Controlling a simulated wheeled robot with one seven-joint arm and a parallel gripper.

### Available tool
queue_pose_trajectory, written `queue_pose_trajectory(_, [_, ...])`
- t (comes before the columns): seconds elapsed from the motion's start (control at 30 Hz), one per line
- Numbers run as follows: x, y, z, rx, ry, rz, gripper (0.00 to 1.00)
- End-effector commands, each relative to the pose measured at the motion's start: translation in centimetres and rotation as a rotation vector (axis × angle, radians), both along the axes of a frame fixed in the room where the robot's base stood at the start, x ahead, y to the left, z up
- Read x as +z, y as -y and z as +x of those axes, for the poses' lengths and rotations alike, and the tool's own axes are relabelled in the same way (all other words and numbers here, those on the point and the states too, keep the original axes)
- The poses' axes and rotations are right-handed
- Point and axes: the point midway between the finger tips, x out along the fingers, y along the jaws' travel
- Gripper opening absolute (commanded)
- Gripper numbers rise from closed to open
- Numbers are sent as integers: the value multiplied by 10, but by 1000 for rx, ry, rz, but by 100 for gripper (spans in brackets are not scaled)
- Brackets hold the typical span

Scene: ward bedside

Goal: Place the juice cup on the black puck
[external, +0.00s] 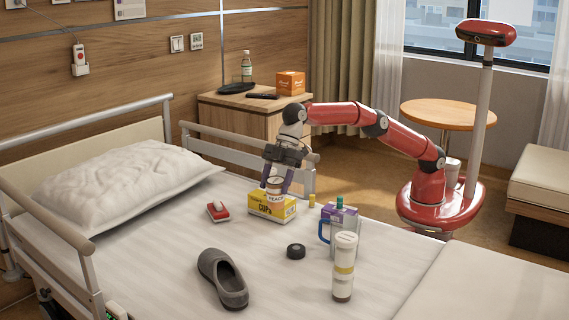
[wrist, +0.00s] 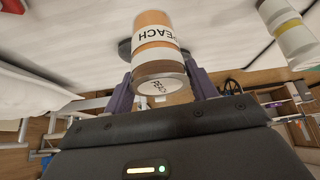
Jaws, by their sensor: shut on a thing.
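The juice cup (external: 275,186), with a white label reading PEACH, hangs in my gripper (external: 276,191). In the wrist view the cup (wrist: 158,42) shows orange and white bands, and the purple fingers of my gripper (wrist: 162,86) are shut on its two sides. The black puck (external: 296,251) lies on the bed sheet, in front of and slightly right of the cup in the external view. A dark disc (wrist: 125,48) partly hidden behind the cup in the wrist view looks like the puck. In the external view, the cup overlaps a yellow box; whether they touch I cannot tell.
The yellow box (external: 271,207) stands behind the puck. A grey slipper (external: 222,279) and a red-and-white item (external: 218,212) lie left. Sheet around the puck is clear.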

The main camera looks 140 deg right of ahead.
Motion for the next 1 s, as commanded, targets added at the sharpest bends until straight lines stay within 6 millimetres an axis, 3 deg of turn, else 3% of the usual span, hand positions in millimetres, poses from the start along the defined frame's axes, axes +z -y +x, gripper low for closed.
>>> queue_pose_trajectory(0.03, [18, -18, 1, -28, 4, -7, 30])
queue_pose_trajectory(0.2, [60, -55, -2, -140, 15, -4, 30])
queue_pose_trajectory(0.37, [75, -71, -5, -195, 23, 3, 30])
queue_pose_trajectory(0.47, [59, -73, -6, -203, 24, 4, 30])
queue_pose_trajectory(0.8, [-31, -73, -7, -203, 22, 5, 30])
queue_pose_trajectory(1.0, [-67, -73, -6, -202, 25, 5, 30])
